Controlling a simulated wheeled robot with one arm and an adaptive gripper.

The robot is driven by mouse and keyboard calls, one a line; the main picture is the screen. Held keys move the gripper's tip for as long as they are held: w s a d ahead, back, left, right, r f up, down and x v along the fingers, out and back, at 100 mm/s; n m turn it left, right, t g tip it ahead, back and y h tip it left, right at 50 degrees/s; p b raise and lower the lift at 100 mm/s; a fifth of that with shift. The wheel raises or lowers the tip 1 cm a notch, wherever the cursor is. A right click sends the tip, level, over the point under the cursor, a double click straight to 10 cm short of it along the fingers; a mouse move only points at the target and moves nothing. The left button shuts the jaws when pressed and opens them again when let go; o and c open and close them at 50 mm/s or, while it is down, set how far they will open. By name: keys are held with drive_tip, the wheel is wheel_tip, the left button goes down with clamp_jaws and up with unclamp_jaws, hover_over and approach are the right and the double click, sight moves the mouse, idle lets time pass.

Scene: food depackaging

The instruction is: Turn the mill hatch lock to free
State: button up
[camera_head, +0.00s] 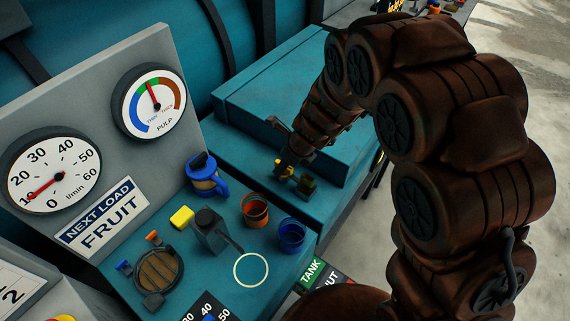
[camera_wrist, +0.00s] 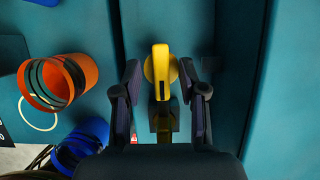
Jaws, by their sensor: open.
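The yellow lock handle (camera_wrist: 161,72) stands between the fingers of my gripper (camera_wrist: 159,70) in the wrist view. My gripper is open, with one dark finger on each side of the handle and a visible gap to each. In the head view, the handle (camera_head: 282,170) shows as a small yellow patch by my gripper (camera_head: 291,162), beside the teal housing (camera_head: 262,98). My gripper hides part of it there. I cannot read the lock's setting.
An orange cup (camera_head: 255,211) and a blue cup (camera_head: 292,236) stand on the teal bench left of my gripper. A blue-and-yellow jug (camera_head: 206,177), a grey box with a handle (camera_head: 211,231) and a round hatch (camera_head: 158,272) are further left. Two gauges stand behind.

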sight(298, 180)
drive_tip(key=v, duration=1.1)
drive_tip(key=shift+r, duration=0.4)
drive_tip(key=shift+s, duration=0.1)
drive_tip(key=s+d+r+n+g+h, duration=0.2)
drive_tip(key=s+d+n, duration=0.7)
drive_tip(key=s+n, duration=0.3)
drive_tip(key=s+d+r+n+g+h, duration=0.2)
drive_tip(key=s+d+n, duration=0.8)
drive_tip(key=s, duration=0.6)
drive_tip(key=shift+d+r+n, duration=0.35)
drive_tip(key=shift+r+n, duration=0.5)
drive_tip(key=shift+n, duration=0.35)
drive_tip(key=shift+w, duration=0.1)
